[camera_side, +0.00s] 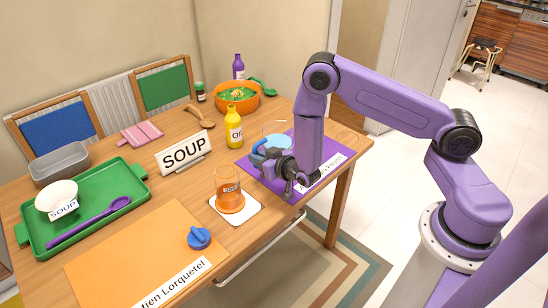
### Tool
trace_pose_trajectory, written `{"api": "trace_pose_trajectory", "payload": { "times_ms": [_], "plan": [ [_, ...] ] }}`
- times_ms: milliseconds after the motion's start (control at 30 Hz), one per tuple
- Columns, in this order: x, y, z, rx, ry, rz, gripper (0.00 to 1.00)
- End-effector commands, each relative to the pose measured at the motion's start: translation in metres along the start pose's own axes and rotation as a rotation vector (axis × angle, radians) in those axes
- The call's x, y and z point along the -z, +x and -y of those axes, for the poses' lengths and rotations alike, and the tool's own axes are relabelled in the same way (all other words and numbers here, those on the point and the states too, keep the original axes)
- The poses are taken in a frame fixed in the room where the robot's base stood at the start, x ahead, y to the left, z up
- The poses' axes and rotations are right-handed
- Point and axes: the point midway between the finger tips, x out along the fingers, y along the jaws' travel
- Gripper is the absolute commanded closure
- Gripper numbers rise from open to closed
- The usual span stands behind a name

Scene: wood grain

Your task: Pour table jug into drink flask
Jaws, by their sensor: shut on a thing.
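A clear vessel with blue parts (270,145), which looks like the table jug, stands on or just above the purple placemat, partly hidden by my gripper. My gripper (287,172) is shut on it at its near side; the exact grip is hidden. A clear flask (228,187) with orange liquid in its lower part and a small label stands upright, with no lid on it, on a white coaster (250,211) to the left and nearer. It looks like the drink flask. A blue cap (199,237) lies on the orange placemat.
A SOUP sign (184,153), a yellow oil bottle (233,126) and a wooden spoon (202,117) stand or lie behind the flask. A green tray (110,218) with a white bowl is at left. An orange bowl (235,104) and purple bottle (238,67) are at the back.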

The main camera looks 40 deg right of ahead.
Motion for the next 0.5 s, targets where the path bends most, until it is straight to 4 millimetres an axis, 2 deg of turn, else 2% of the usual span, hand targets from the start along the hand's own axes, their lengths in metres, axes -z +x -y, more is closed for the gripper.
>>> {"api": "trace_pose_trajectory", "payload": {
  "times_ms": [500],
  "plan": [
    [0.02, -0.005, 0.001, 0.001, 0.0, -0.008, 1.0]
  ]
}}
